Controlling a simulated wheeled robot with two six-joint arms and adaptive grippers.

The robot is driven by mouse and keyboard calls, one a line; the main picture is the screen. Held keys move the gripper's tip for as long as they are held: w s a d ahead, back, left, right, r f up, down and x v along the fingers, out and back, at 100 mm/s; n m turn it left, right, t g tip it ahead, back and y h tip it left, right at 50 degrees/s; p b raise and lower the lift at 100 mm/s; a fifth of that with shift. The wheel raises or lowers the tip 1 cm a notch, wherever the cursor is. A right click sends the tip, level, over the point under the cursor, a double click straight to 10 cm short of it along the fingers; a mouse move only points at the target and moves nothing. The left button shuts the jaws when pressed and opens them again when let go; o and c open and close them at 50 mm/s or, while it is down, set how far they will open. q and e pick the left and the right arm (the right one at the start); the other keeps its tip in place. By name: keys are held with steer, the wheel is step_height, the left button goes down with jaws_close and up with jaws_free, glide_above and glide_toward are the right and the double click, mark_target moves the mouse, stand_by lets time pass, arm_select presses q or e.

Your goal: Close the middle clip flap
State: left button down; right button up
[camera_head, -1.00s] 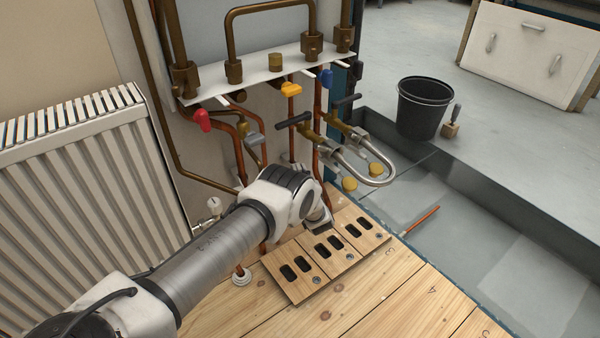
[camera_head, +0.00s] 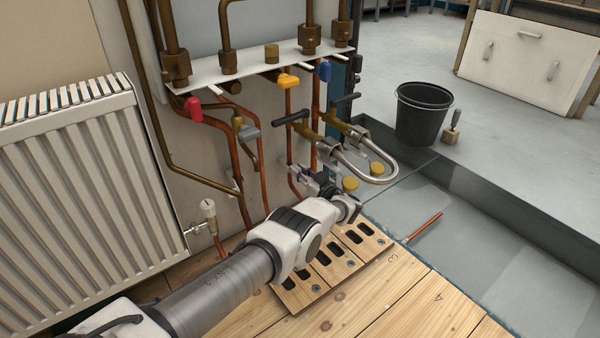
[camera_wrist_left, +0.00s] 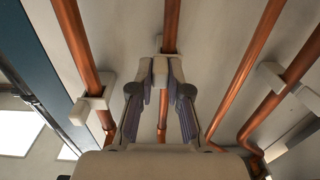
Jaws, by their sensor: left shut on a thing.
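In the left wrist view three pale grey clips show on copper pipes: a middle clip (camera_wrist_left: 160,71) on the centre pipe (camera_wrist_left: 170,27), one clip (camera_wrist_left: 96,103) to its left and one (camera_wrist_left: 277,82) to its right. My left gripper (camera_wrist_left: 160,82) is shut on the middle clip, with one finger at each side of its front block. I cannot tell from here whether its flap is latched. In the head view my left gripper (camera_head: 298,175) is at the lower copper pipes, and the clip there is mostly hidden by it. My right gripper is not in view.
A white radiator (camera_head: 75,190) stands at the left. Valves with red (camera_head: 193,109), yellow (camera_head: 289,81) and blue (camera_head: 324,70) handles sit above. A looped metal hose (camera_head: 382,165) hangs right of my gripper. Slotted wooden boards (camera_head: 370,240) lie below. A black bucket (camera_head: 422,115) stands behind.

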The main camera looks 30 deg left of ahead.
arm_select(q)
steer(key=c, duration=1.1)
jaws_free()
steer(key=shift+d, duration=0.1)
steer(key=v, duration=1.2)
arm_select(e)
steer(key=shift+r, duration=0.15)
